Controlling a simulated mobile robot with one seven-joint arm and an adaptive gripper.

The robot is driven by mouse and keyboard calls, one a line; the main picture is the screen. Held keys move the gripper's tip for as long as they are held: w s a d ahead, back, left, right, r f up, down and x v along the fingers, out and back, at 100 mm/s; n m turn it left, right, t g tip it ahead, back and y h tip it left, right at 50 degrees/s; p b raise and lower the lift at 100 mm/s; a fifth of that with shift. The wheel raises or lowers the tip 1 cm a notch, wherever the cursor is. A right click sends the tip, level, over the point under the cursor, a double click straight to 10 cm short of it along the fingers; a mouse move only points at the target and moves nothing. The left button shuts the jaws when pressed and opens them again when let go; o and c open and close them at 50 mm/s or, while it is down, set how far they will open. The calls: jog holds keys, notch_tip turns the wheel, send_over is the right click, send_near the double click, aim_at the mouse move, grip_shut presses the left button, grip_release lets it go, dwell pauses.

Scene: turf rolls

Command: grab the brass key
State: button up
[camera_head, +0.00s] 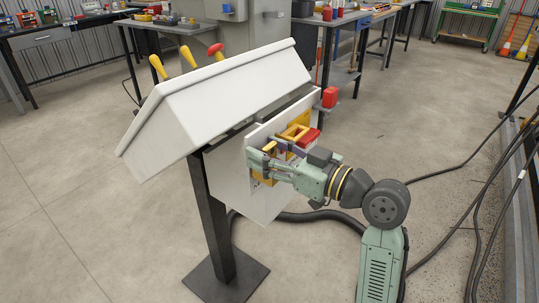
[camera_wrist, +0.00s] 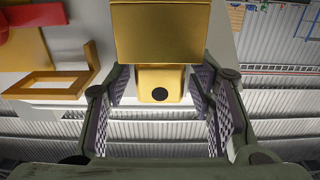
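A brass-coloured piece (camera_wrist: 160,32), which I take to be the brass key, fills the top middle of the wrist view. It has a broad block and a narrower end with a dark round hole. My gripper (camera_wrist: 163,82) is open, with one purple-padded finger on each side of the narrower end. A gap shows between the piece and each finger. In the head view my gripper (camera_head: 272,163) is at the front of a white panel (camera_head: 257,206), and my fingers partly hide the yellow parts there.
A yellow open frame (camera_wrist: 45,86) and a red part (camera_wrist: 30,20) are close by at left in the wrist view. In the head view, a white sloped hood (camera_head: 215,92) stands on a dark post (camera_head: 212,220).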

jog(key=c, duration=1)
jog(key=shift+r, duration=0.1)
